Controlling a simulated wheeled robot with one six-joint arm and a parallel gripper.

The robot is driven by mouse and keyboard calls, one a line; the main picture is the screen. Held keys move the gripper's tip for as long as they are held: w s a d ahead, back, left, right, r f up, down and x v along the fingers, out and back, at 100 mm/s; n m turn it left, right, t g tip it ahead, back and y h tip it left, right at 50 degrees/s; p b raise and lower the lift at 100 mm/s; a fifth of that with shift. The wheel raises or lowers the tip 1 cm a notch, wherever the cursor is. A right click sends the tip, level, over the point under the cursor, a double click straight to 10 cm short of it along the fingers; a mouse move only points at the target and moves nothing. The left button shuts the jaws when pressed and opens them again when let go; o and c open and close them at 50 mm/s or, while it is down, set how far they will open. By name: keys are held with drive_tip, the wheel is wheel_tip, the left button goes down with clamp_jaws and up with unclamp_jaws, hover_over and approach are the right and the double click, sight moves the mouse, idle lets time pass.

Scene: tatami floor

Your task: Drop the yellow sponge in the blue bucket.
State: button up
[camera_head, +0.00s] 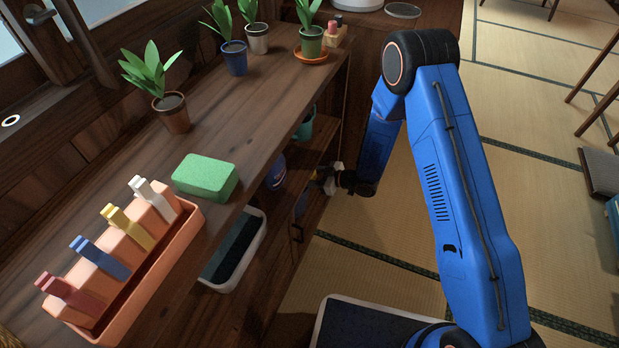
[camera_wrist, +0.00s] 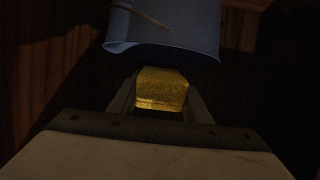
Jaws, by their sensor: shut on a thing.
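In the wrist view my gripper (camera_wrist: 160,88) is shut on the yellow sponge (camera_wrist: 162,88), which sits between the two fingers. The blue bucket (camera_wrist: 175,35) is just beyond the fingertips, at the top of the wrist view, with a thin handle across it. In the head view my gripper (camera_head: 328,180) reaches into the shelf below the counter, and the sponge is too small to make out there. The bucket is hard to tell there among the dark shelf things.
A wooden counter (camera_head: 130,185) bears a green sponge (camera_head: 206,176), an orange tray (camera_head: 150,285) of coloured pegs or clips, and several potted plants. Below are a dark blue vessel (camera_head: 277,172), a teal pot (camera_head: 304,127) and a white-rimmed tray (camera_head: 258,240). The tatami floor (camera_head: 535,125) at right is mostly clear.

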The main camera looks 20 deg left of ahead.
drive_tip(key=shift+w+a, duration=0.2)
drive_tip(key=shift+a, duration=1.25)
drive_tip(key=shift+w+a, duration=0.15)
drive_tip(key=shift+a, duration=1.25)
drive_tip(key=o, duration=1.1)
drive_tip(key=shift+o, duration=0.2)
drive_tip(key=v, duration=1.7)
drive_tip(key=shift+d, duration=0.15)
drive_tip(key=shift+w+r, duration=0.1)
